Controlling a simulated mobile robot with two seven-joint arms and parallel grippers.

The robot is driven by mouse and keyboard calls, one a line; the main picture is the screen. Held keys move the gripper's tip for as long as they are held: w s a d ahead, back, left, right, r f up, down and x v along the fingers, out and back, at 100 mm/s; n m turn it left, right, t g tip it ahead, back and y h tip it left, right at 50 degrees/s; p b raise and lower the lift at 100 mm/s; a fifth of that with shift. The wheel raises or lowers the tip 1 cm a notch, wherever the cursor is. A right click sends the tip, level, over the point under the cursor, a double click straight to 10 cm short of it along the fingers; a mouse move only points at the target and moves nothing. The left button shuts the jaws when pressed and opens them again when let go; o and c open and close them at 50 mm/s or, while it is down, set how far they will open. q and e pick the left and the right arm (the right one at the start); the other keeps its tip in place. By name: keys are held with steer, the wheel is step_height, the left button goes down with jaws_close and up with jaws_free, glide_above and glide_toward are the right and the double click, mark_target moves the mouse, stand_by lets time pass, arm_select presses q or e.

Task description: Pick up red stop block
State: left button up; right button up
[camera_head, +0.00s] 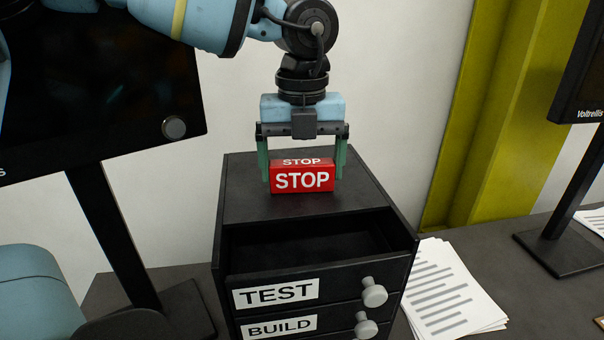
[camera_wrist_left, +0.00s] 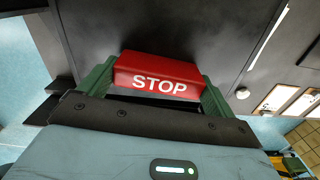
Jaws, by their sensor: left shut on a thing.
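The red stop block (camera_head: 302,179), with white STOP lettering on its front and top, is at the top of the black drawer cabinet (camera_head: 240,190). My left gripper (camera_head: 304,170) comes down from above, with a green finger at each end of the block, shut on it. In the left wrist view the red stop block (camera_wrist_left: 158,76) sits between the green fingers of my left gripper (camera_wrist_left: 155,85). I cannot tell whether the block touches the cabinet top or is just above it. My right gripper is not in view.
The cabinet's top drawer, labelled TEST (camera_head: 276,292), is pulled open and looks empty. A BUILD drawer (camera_head: 282,327) is below it. Papers (camera_head: 445,290) lie to the right. A dark monitor (camera_head: 100,90) stands left, and another screen (camera_head: 585,70) stands right.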

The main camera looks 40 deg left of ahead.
mark_target(302, 162)
arm_select(q)
steer(key=shift+r, duration=0.1)
step_height(302, 162, up, 10)
steer(key=shift+f, duration=0.1)
stand_by(0.4)
